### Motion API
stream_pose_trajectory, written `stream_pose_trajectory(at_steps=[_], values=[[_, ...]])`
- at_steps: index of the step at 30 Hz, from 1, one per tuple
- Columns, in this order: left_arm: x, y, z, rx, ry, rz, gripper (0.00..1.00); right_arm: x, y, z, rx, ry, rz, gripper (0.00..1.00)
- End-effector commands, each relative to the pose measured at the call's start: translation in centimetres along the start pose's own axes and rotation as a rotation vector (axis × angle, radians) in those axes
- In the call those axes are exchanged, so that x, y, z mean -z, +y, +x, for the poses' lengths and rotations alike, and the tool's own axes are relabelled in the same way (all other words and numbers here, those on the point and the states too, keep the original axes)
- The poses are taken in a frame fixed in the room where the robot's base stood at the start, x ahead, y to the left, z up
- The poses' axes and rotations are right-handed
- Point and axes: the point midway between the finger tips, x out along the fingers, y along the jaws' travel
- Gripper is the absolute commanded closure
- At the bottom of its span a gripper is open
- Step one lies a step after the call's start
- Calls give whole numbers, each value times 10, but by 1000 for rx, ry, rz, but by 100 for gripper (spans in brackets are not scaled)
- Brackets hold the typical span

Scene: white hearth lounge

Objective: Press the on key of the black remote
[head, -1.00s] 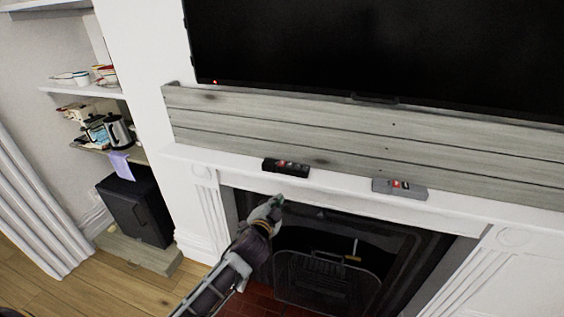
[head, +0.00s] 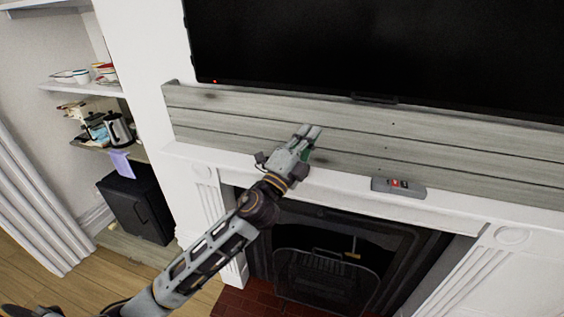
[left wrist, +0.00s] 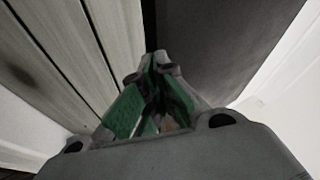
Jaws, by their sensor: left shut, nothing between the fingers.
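The black remote is hidden in the head view now, behind my left gripper (head: 310,132) and its wrist. My left gripper is shut and empty, over the left part of the white mantel shelf (head: 345,180), its fingertips in front of the grey wood planks. I cannot tell whether it touches anything. In the left wrist view the shut fingers (left wrist: 157,65) show green inner pads, and a dark surface (left wrist: 205,35) lies beyond them; I cannot tell whether that is the remote. My right gripper is not in view.
A grey remote (head: 398,188) with red keys lies further right on the mantel. Grey planks (head: 420,150) back the shelf below a dark television (head: 370,50) with a small red light. The fireplace (head: 335,260) opens below. Shelves with kettles (head: 118,130) stand at the left.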

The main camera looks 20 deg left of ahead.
Motion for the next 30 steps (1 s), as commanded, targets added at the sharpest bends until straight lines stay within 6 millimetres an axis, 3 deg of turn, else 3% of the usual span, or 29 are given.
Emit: stream_pose_trajectory(at_steps=[6, 14, 21, 30], values=[[37, -21, 16, 78, 183, 188, 100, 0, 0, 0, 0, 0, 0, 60], [77, -30, 25, 145, 393, 421, 100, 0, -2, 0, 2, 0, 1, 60], [106, -24, 27, 180, 579, 644, 100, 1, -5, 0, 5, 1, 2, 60], [120, -3, 26, 184, 797, 934, 100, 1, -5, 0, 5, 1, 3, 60]])
